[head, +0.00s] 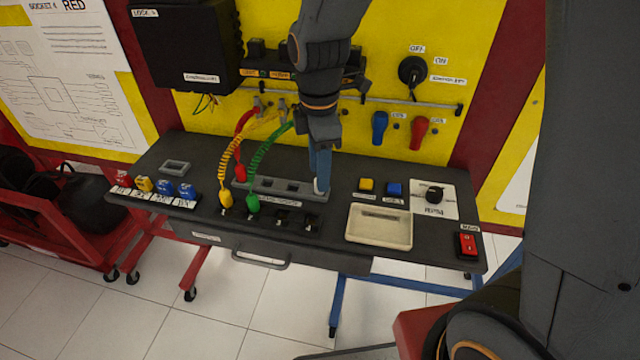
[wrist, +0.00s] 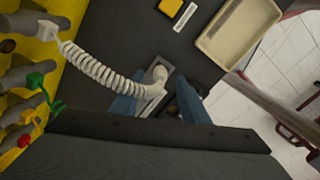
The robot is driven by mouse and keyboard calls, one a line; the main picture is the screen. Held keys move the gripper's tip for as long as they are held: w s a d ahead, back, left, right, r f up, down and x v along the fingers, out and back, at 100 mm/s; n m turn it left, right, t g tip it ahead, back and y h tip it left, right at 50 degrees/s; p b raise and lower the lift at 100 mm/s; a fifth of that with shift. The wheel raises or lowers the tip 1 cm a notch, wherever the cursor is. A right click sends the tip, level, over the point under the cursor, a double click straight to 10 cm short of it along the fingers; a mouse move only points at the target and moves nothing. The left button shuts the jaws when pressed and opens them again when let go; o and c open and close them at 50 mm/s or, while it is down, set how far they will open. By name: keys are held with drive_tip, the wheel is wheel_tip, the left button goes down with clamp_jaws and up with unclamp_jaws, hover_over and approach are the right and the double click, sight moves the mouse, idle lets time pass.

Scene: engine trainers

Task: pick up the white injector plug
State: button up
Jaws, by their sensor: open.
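The white injector plug (wrist: 158,76) stands at the end of a white coiled cable (wrist: 100,70) on a grey socket strip in the wrist view. In the head view a small part of the plug (head: 317,186) shows beside my fingertips. My gripper (head: 320,170) points down over the right end of the grey strip (head: 280,188). Its blue fingers (wrist: 157,100) are apart, one on each side of the plug's line in the wrist view. I cannot tell whether either finger touches it. The lower part of the plug is partly hidden.
A red plug (head: 240,173), a yellow plug (head: 226,199) and a green plug (head: 252,203) with coiled cables stand to the left. A cream tray (head: 408,242), a yellow button (head: 366,185) and a blue button (head: 394,189) lie to the right. The yellow panel is behind.

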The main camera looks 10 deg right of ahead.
drive_tip(key=shift+f, duration=1.5)
clamp_jaws()
